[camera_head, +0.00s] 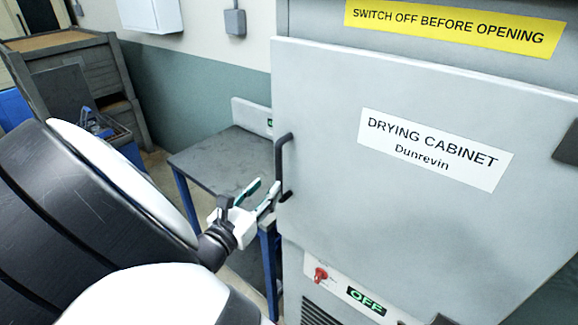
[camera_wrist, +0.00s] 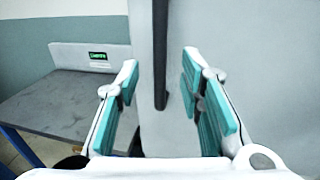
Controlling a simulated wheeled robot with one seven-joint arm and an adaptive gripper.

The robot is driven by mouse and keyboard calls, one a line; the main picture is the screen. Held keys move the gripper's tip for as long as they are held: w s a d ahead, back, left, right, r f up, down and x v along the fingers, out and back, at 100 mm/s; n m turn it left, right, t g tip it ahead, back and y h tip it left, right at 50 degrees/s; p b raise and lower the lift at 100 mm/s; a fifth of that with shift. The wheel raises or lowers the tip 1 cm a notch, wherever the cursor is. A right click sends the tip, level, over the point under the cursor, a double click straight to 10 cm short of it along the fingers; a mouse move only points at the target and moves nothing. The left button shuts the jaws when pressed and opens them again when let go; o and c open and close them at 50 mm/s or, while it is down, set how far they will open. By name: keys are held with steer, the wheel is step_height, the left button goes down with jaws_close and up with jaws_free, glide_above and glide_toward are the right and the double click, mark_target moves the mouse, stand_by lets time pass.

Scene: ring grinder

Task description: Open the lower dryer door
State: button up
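The grey door (camera_head: 322,110) of the drying cabinet is closed against the cabinet front. A white "DRYING CABINET Dunrevin" label is on it. Its dark upright bar handle (camera_head: 280,168) is at the door's left edge. My gripper (camera_head: 262,193) is at the lower part of the handle. In the wrist view, the green-padded fingers of my gripper (camera_wrist: 160,82) are apart, one on each side of the handle (camera_wrist: 160,45). Gaps show between the pads and the bar, and I see no contact. The door (camera_wrist: 245,40) fills the right of that view.
A grey-topped table (camera_head: 215,160) with blue legs stands left of the cabinet. A red switch (camera_head: 321,274) and an "OFF" sign (camera_head: 366,301) are below the door. A yellow warning sign (camera_head: 455,27) is above it. A wooden crate (camera_head: 62,62) is at the far left.

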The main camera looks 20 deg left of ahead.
mark_target(277, 175)
steer(key=w+b, duration=0.1)
steer(key=w, duration=0.1)
steer(key=w+d, duration=0.1)
steer(key=w, duration=0.2)
steer(key=w+b, duration=0.1)
steer(key=w, duration=0.1)
steer(key=shift+w+d+b, duration=0.25)
steer(key=shift+b, duration=0.1)
jaws_close()
